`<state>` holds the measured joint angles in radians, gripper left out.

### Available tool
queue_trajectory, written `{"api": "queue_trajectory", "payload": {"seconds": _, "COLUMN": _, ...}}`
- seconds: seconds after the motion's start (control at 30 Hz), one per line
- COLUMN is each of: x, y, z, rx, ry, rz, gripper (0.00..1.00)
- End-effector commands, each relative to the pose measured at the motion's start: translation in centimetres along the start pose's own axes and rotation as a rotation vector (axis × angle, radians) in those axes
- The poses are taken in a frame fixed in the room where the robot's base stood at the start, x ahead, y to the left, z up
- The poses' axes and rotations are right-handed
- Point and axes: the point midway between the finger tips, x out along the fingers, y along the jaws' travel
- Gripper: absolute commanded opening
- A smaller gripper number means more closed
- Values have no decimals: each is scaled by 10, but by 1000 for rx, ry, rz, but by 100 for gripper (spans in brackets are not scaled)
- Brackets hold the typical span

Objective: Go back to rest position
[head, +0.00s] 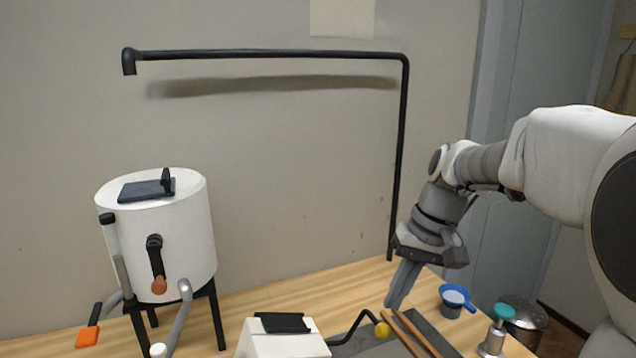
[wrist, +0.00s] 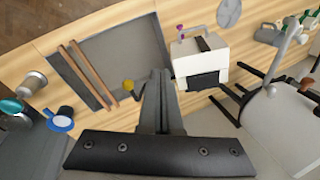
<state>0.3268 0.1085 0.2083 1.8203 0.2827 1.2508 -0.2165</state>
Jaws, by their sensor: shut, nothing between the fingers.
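My gripper (head: 400,287) is shut and empty, pointing down above the wooden table (head: 265,290) at the right. In the wrist view my gripper (wrist: 160,78) reaches over the near edge of a grey sheet or tray (wrist: 120,48). A yellow knob (head: 382,330) on a bent black rod shows beside the fingertips in the head view. The same yellow knob (wrist: 128,86) is just left of the fingers in the wrist view. I cannot tell whether the fingers touch anything.
A white box (head: 285,340) stands front centre. A white tank (head: 165,240) on black legs stands left, with an orange-tipped handle nearby. Two wooden sticks (head: 412,335), a blue cup (head: 452,300) and a teal-topped container (head: 497,325) are right. A black pipe (head: 270,53) runs along the wall.

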Motion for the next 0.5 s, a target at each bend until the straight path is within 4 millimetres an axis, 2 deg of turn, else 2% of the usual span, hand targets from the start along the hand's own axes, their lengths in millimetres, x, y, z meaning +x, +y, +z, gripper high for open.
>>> {"api": "queue_trajectory", "payload": {"seconds": 0.03, "x": -6, "y": -4, "z": 14, "rx": -12, "ry": 26, "rz": 39, "gripper": 0}}
{"api": "queue_trajectory", "payload": {"seconds": 0.23, "x": -20, "y": -9, "z": 62, "rx": -49, "ry": 128, "rz": 166, "gripper": 0}}
{"api": "queue_trajectory", "payload": {"seconds": 0.5, "x": -26, "y": -4, "z": 124, "rx": -89, "ry": 290, "rz": 275, "gripper": 0}}
